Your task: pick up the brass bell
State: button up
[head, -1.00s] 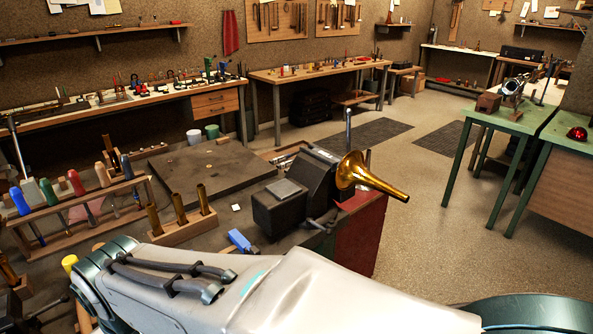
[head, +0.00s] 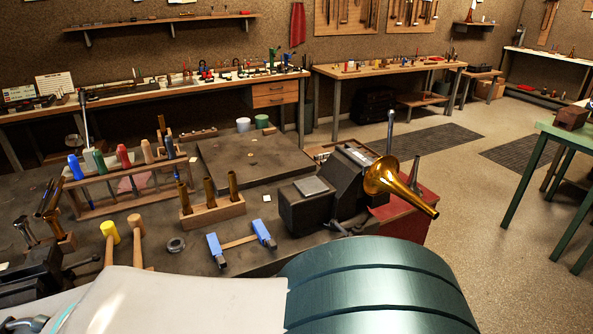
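The brass bell (head: 386,178) is a shiny golden flared horn in the head view, right of centre. Its wide mouth faces left against the dark vise (head: 345,190), and its narrow tube points to the lower right, past the bench corner. I cannot tell whether the vise jaws grip it or it only touches them. My gripper is not in view. Only large links of my arm show along the bottom, in front of the bench.
The dark workbench (head: 150,240) holds a screwdriver rack (head: 130,185), a wooden block with brass tubes (head: 215,210), mallets (head: 112,235) and a blue-ended clamp (head: 240,243). A green table (head: 560,135) stands at the right. The floor (head: 465,190) between is clear.

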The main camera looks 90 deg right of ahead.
aim_at(383, 176)
jog(key=i, duration=0.65)
jog(key=z, duration=4.4)
jog(key=i, duration=0.5)
jog(key=u, duration=0.05)
jog(key=k, duration=0.5)
jog(key=z, duration=1.3)
jog(key=i, duration=1.35)
